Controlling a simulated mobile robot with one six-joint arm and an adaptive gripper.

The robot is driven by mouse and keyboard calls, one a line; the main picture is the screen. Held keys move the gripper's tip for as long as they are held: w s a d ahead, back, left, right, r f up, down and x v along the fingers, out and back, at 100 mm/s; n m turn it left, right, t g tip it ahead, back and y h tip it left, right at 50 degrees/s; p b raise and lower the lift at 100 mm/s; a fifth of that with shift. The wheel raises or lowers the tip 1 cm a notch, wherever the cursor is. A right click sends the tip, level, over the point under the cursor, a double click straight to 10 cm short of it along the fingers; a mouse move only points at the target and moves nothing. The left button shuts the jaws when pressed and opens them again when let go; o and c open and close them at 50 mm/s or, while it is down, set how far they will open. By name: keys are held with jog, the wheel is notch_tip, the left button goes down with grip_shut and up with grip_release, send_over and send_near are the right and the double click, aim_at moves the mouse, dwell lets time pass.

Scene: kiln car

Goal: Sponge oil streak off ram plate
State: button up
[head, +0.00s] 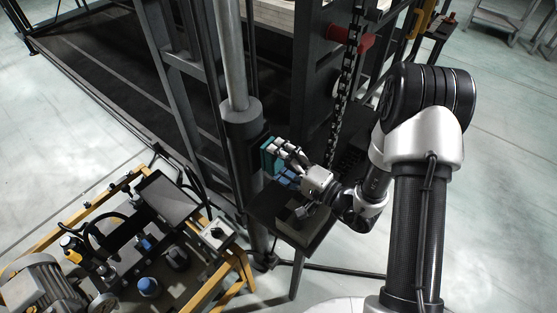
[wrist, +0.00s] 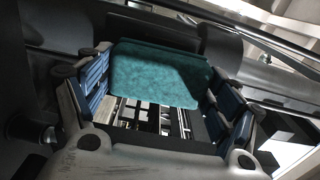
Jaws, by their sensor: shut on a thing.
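A teal sponge (head: 268,158) is held in my gripper (head: 279,160) in the head view, beside the thick grey ram cylinder (head: 241,130). In the wrist view the sponge (wrist: 160,75) spans the space between the blue-padded fingers of my gripper (wrist: 160,90), which are shut on its two ends. A dark plate (wrist: 150,32) lies just beyond the sponge; it looks like the ram plate. Sponge and plate are very close, but I cannot tell whether they touch. No oil streak shows; the sponge covers part of the plate.
A small dark shelf (head: 316,235) stands below my gripper. A chain (head: 345,95) hangs beside the steel frame upright (head: 305,85). A yellow-framed hydraulic unit (head: 150,235) with a motor and screen stands at the lower left.

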jog(key=shift+f+b, duration=0.1)
jog(key=shift+b, duration=0.2)
jog(key=shift+w+d+b, duration=0.3)
jog(key=shift+w+d, duration=0.4)
jog(key=shift+w, duration=0.15)
jog(key=shift+w+d+b, duration=0.25)
jog(key=shift+w+d, duration=0.4)
jog(key=shift+w, duration=0.2)
jog(key=shift+b+x, duration=0.3)
jog(key=shift+x, duration=0.65)
dwell(0.5)
jog(key=shift+s+a+b, duration=0.3)
jog(key=shift+s+a, duration=0.3)
jog(key=shift+s, duration=0.25)
jog(key=shift+s+a, duration=0.7)
jog(key=shift+s, duration=0.2)
jog(key=shift+s+a, duration=0.1)
jog(key=shift+s+a, duration=0.6)
jog(key=shift+s, duration=0.2)
jog(key=shift+s+a, duration=0.65)
jog(key=shift+s, duration=0.2)
